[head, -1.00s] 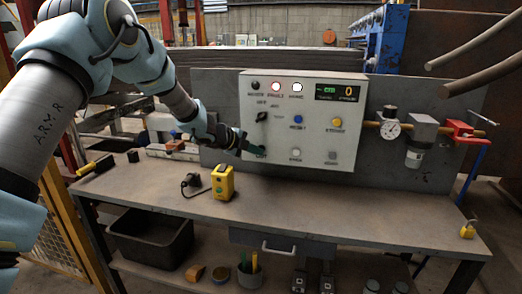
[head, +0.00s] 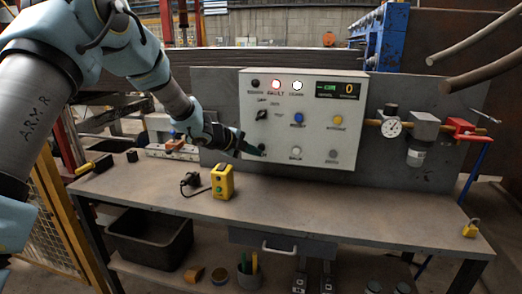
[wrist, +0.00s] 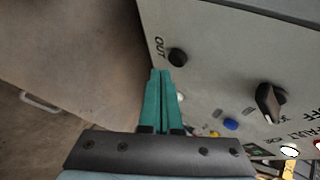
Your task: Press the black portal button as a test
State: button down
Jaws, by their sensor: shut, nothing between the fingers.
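The control panel (head: 300,125) is a light grey box on the back of the bench. A round black button (wrist: 178,57) labelled OUT, the rest of the label not readable, stands out from its face in the wrist view. In the head view the button (head: 262,146) is at the panel's lower left, partly behind my fingers. My gripper (wrist: 161,72) has teal fingers, shut and empty. Its tips are right beside the button in the wrist view; I cannot tell whether they touch it. My gripper (head: 259,154) also shows at the panel's lower left in the head view.
A black rotary switch (head: 262,115), a blue button (head: 298,118) and a yellow button (head: 335,120) are on the same panel. A yellow box (head: 222,181) stands on the bench (head: 330,210) below my gripper. The bench front is mostly clear.

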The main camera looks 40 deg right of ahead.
jog(key=shift+s+a+b, duration=0.65)
jog(key=shift+a+b, duration=0.15)
jog(key=shift+a, duration=0.2)
jog(key=shift+s+a+b, duration=0.65)
jog(key=shift+a+b, duration=0.1)
jog(key=shift+a, duration=0.25)
jog(key=w+a+n+t+y, duration=0.2)
jog(key=w+a+n, duration=0.35)
jog(key=a, duration=0.55)
jog(key=w+a+n+t+y, duration=0.2)
jog(key=w+a+n+y, duration=0.3)
jog(key=a, duration=0.6)
jog(key=w+a+n+t, duration=0.35)
jog(key=a+n, duration=0.35)
jog(key=a, duration=0.4)
jog(key=s+a+f+n+g+y, duration=0.1)
jog(key=s+a+n+y, duration=0.2)
jog(key=a, duration=0.5)
jog(key=s+a+f+n+g+y, duration=0.1)
jog(key=s+a+n+g, duration=0.15)
jog(key=a+n, duration=0.45)
jog(key=s+a+n+g, duration=0.2)
jog(key=s+a+n, duration=0.4)
jog(key=s+a, duration=0.2)
jog(key=s, duration=0.2)
jog(key=shift+s+a+f, duration=0.35)
jog(key=shift+a, duration=0.05)
